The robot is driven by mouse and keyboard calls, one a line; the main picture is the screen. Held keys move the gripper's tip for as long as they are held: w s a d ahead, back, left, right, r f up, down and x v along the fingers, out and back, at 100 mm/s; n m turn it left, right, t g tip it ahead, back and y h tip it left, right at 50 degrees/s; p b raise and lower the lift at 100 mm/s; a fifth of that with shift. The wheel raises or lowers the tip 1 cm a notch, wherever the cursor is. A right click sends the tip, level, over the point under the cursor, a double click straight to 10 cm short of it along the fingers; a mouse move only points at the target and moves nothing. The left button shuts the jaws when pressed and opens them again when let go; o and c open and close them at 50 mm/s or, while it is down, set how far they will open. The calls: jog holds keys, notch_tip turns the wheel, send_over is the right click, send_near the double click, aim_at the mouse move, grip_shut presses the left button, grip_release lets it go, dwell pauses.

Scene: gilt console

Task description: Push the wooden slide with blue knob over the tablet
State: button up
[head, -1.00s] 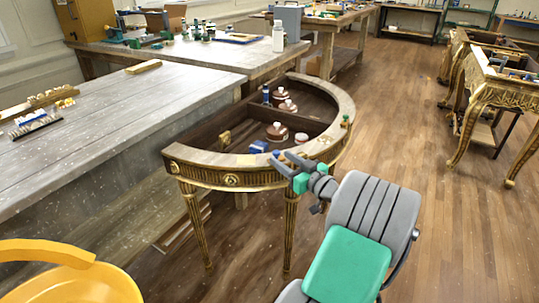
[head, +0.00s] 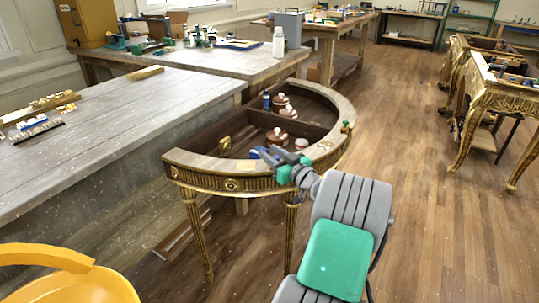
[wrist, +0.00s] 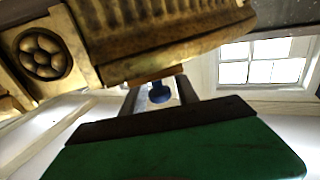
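The half-round gilt console (head: 232,184) stands against the grey bench, its top open onto compartments. My gripper (head: 268,157) is at the console's front rim in the head view. In the wrist view, my gripper (wrist: 160,97) has its two fingers apart. A blue knob (wrist: 159,91) shows between them, with a gap on each side. A thin wooden strip, apparently the slide (wrist: 155,77), shows just above the knob below the carved gilt apron (wrist: 165,40). How far the slide is out is hidden. I cannot pick out the tablet.
Brown pots with white tops (head: 277,136) and a small blue bottle (head: 266,101) stand inside the console. A blue item (head: 262,151) is partly behind my gripper. A yellow tub (head: 70,285) is at lower left.

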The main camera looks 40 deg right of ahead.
grip_shut()
dwell(1.1)
